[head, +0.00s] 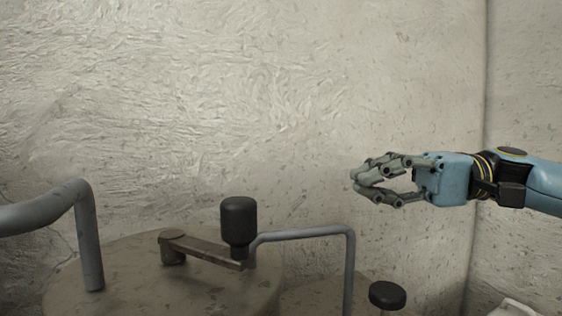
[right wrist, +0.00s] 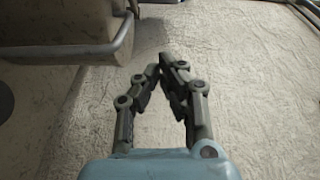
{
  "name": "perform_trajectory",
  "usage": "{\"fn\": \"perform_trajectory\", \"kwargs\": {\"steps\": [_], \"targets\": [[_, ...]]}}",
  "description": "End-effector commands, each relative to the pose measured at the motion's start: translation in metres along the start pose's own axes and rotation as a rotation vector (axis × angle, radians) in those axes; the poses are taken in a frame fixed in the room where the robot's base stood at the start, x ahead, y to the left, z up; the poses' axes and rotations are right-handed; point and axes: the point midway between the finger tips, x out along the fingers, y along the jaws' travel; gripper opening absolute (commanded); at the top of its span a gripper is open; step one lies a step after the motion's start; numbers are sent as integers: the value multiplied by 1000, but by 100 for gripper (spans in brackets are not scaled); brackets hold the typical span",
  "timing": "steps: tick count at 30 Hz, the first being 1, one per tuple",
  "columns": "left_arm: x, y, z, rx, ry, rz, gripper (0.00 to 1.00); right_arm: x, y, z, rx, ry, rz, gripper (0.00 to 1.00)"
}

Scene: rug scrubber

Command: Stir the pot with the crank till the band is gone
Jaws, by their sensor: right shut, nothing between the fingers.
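The pot (head: 130,285) stands at the lower left of the head view, with a brownish lid-like top. A flat crank (head: 205,250) lies across that top, with an upright black knob (head: 239,222) at its right end. My right gripper (head: 356,180) is to the right of the knob and higher in the picture, apart from it. It is shut and empty. In the right wrist view the fingertips (right wrist: 166,62) meet with nothing between them. The inside of the pot and any band are not visible. My left gripper is not in view.
A grey bent pipe (head: 310,232) rises just right of the knob, and a thicker grey pipe (head: 85,235) stands at the left. A second black knob (head: 388,295) is at the lower right. A rough plaster wall (head: 250,90) fills the back.

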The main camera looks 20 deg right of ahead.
Motion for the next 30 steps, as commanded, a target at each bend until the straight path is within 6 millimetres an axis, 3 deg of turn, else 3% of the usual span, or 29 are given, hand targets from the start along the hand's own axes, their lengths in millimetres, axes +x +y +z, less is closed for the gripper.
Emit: {"fn": "perform_trajectory", "kwargs": {"steps": [5, 9, 23, 30], "targets": [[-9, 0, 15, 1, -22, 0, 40, 1, 7, 6, 37, -1, 11, 0], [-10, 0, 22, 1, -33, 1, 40, 15, 8, 6, 34, -1, 7, 0], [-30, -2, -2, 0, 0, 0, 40, 97, 6, 5, 35, -1, 5, 0], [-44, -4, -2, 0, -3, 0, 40, 120, 7, 27, 36, 0, 11, 0]]}}
